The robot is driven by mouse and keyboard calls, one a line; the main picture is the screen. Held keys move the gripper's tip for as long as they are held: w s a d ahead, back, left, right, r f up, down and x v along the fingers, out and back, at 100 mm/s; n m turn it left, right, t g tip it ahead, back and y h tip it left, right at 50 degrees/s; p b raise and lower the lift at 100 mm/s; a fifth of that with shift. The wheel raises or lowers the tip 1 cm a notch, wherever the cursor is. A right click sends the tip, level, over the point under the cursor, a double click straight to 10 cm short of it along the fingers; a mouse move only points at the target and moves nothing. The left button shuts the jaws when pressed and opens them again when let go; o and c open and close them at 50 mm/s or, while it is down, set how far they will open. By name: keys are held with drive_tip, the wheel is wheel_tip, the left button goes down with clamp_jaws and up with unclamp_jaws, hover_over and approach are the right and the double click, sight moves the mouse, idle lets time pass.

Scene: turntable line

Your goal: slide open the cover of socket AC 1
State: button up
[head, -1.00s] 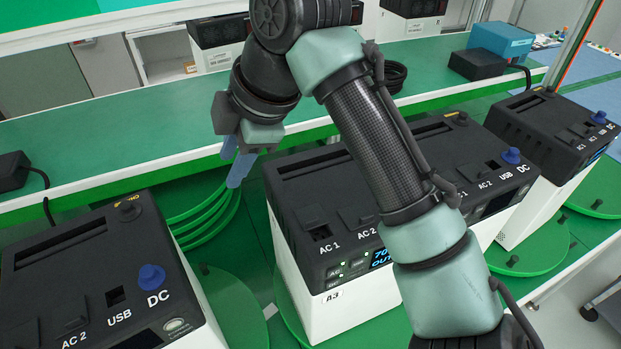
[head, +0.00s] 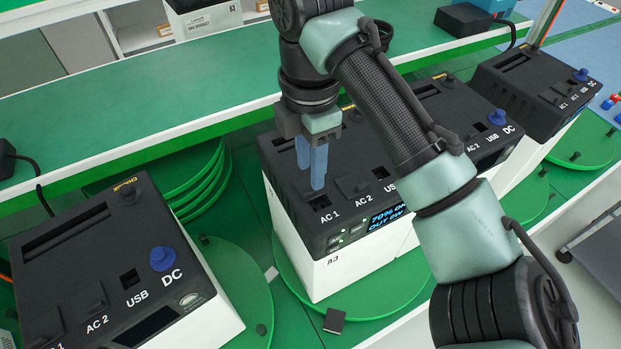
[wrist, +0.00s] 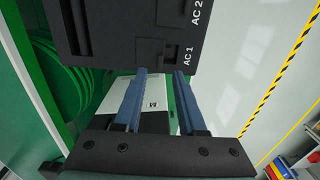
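The middle power station, marked A3 (head: 290,165), has a black top and a white body. Its AC 1 socket (head: 320,203) shows as a dark square recess behind the AC 1 label; I cannot tell exactly how its cover lies. The AC 1 area also shows in the wrist view (wrist: 150,50). The AC 2 cover (head: 352,185) is a flat black plate beside it. My gripper (head: 314,182) points down with its blue fingertips just above and behind the AC 1 socket. In the wrist view its fingers (wrist: 160,72) are apart with nothing between them. Contact cannot be told.
A second station (head: 110,265) with a blue DC plug stands at the left, another (head: 535,90) at the right. Green turntables (head: 380,285) lie under them. A small dark block (head: 334,320) lies by the middle turntable.

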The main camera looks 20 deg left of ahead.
sight(310, 191)
drive_tip(key=shift+f+p, duration=0.55)
drive_tip(key=shift+f, duration=1.95)
clamp_jaws()
